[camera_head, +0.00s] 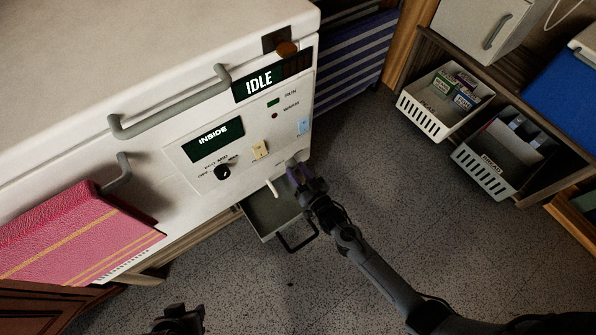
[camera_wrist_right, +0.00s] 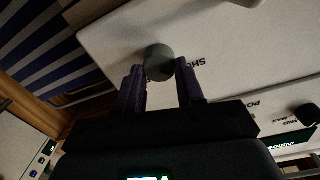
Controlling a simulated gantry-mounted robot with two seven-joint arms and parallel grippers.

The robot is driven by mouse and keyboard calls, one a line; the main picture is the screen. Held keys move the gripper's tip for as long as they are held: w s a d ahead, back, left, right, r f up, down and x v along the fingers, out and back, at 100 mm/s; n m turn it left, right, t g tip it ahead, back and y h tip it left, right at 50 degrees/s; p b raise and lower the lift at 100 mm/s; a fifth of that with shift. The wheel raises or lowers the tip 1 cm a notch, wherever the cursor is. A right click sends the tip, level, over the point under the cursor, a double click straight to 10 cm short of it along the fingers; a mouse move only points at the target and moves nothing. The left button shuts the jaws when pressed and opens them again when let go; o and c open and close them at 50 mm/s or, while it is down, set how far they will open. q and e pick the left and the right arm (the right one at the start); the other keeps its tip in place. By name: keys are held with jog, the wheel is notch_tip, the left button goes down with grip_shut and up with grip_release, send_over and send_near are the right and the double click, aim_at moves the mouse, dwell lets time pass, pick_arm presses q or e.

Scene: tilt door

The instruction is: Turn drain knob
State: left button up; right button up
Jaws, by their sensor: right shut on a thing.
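A small round grey knob (camera_wrist_right: 158,62) sticks out of the white panel (camera_wrist_right: 240,50) in the right wrist view. My right gripper (camera_wrist_right: 161,73) has its two purple-grey fingers on either side of the knob, shut on it. In the head view my right gripper (camera_head: 303,180) is at the lower right corner of the machine's white front (camera_head: 180,180), and the fingers mostly hide the knob there. My left gripper (camera_head: 180,319) is dark at the bottom edge, away from the machine; its jaws are unclear.
The machine's display (camera_head: 259,82) reads IDLE. A tray (camera_head: 270,213) sits below my right gripper. White bins (camera_head: 447,101) stand at right.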

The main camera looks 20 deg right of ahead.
jog(key=shift+c, duration=0.8)
jog(key=m+p, duration=0.2)
jog(key=m, duration=0.1)
jog(key=shift+r+p, duration=0.2)
jog(key=shift+p, duration=0.2)
jog(key=m+p, duration=0.3)
jog(key=m, duration=0.2)
jog(key=shift+w+d+m+g, duration=0.1)
jog(key=shift+d+m+g, duration=0.05)
jog(key=shift+m+g, duration=0.15)
jog(key=m+p, duration=0.1)
jog(key=m, duration=0.3)
jog(key=shift+f, duration=0.2)
jog(key=m+p, duration=0.1)
jog(key=m, duration=0.3)
jog(key=shift+f+m+y, duration=0.15)
jog(key=shift+m+y, duration=0.25)
jog(key=shift+f, duration=0.1)
